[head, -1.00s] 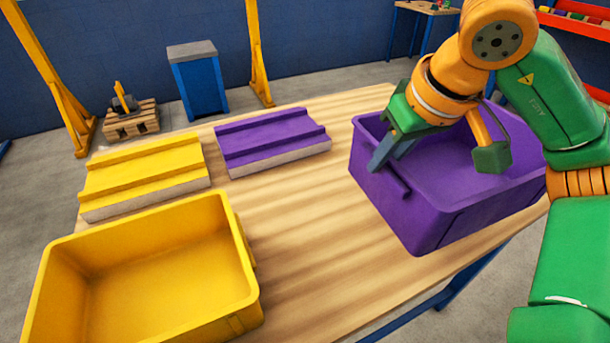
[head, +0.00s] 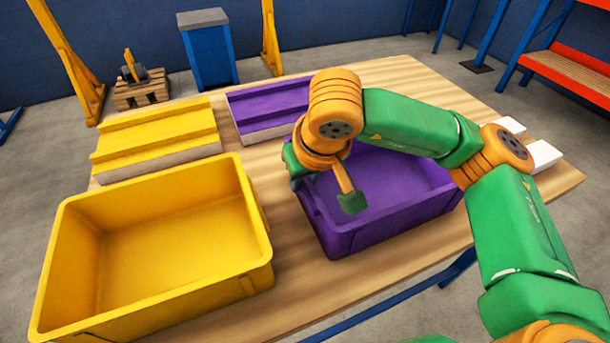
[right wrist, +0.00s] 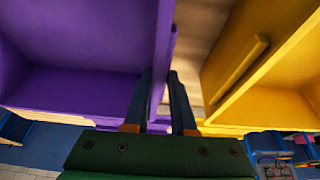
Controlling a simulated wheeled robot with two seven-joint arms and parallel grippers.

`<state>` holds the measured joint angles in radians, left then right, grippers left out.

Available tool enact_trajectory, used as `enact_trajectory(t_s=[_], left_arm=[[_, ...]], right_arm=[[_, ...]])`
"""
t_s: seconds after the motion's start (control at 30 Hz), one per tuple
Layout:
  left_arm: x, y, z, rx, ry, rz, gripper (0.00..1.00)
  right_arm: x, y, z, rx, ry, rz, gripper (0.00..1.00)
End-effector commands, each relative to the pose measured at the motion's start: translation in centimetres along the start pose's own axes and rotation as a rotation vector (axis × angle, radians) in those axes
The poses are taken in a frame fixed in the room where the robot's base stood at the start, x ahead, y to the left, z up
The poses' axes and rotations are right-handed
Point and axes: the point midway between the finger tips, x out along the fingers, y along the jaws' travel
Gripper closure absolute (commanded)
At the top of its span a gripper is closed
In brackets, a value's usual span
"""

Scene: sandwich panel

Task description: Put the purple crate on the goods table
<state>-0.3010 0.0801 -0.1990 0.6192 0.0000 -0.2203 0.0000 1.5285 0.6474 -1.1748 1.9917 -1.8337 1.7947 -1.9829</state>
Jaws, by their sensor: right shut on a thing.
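The purple crate (head: 390,230) is at the middle right of the head view, over the wooden table (head: 400,75). Whether its base touches the tabletop is hard to tell. My right gripper (head: 323,192) is at the crate's left wall, with one finger outside and one inside. In the right wrist view, the gripper (right wrist: 162,85) is shut on the wall of the purple crate (right wrist: 70,90). My right arm covers part of the crate's far side. My left gripper is not in view.
A yellow crate (head: 155,310) stands close to the left of the purple crate. Behind are a yellow ridged block (head: 155,135) and a purple ridged block (head: 265,105), partly hidden by my arm. White pieces (head: 543,155) lie at the table's right end.

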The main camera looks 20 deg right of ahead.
Motion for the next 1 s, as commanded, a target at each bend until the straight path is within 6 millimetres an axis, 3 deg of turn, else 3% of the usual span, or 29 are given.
enact_trajectory(t_s=[0.13,0.17,0.27,0.57,0.67,1.0], left_arm=[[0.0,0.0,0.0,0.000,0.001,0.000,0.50],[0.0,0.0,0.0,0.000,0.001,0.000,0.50],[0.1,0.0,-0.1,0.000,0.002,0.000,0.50],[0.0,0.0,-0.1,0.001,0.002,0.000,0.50],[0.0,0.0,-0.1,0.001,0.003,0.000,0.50],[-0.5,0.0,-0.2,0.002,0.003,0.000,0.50]], right_arm=[[0.0,0.0,0.0,-0.001,0.000,0.001,1.00],[0.1,0.0,0.1,0.000,-0.001,0.001,0.74],[0.1,0.0,0.1,0.000,-0.001,0.001,0.47],[-0.1,0.0,0.0,0.000,0.000,0.001,0.46],[-1.1,0.0,-0.1,0.001,0.003,-0.001,0.46],[-9.7,0.0,-0.1,-0.001,0.005,0.000,0.46]])
